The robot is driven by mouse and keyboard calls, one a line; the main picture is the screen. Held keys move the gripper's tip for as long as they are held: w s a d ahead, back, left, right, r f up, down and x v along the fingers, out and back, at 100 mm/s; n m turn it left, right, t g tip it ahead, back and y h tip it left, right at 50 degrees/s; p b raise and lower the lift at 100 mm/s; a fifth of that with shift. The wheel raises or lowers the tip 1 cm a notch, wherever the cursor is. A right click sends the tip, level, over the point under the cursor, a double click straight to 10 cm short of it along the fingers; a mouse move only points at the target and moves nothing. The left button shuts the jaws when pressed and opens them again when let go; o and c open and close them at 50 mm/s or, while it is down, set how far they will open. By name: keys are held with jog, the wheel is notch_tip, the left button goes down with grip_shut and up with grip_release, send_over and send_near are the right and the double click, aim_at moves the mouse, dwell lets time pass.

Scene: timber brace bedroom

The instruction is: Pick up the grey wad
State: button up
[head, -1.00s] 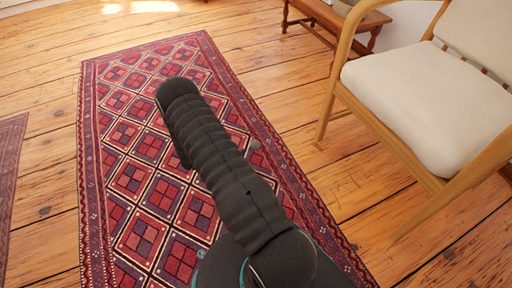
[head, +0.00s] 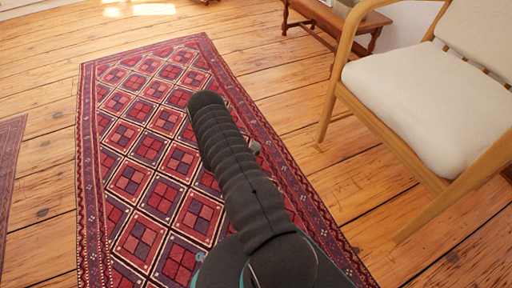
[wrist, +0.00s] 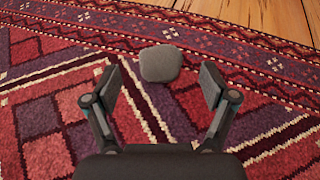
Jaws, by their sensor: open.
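The grey wad (wrist: 160,64) is a small rounded grey lump lying on the patterned red rug. In the wrist view it sits just beyond my gripper (wrist: 160,84), roughly centred between the two fingertips. My gripper is open and empty, its fingers spread to either side of the wad's near end. I cannot tell how high the fingers are above the rug. In the head view a small grey bit that appears to be the wad (head: 255,147) shows at the right edge of my arm. My arm hides the gripper in that view.
The red rug (head: 130,185) lies on a wooden plank floor (head: 45,75). A wooden armchair with a cream cushion (head: 425,105) stands to the right. A low wooden table (head: 335,22) is at the back right. Another rug's edge (head: 8,150) shows at left.

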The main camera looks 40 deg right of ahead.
aim_at(255, 146)
jog(key=x, duration=0.4)
jog(key=shift+s+d+f+b, duration=0.1)
jog(key=shift+d+f+b, duration=0.2)
jog(key=shift+b, duration=0.05)
jog(key=c, duration=1.1)
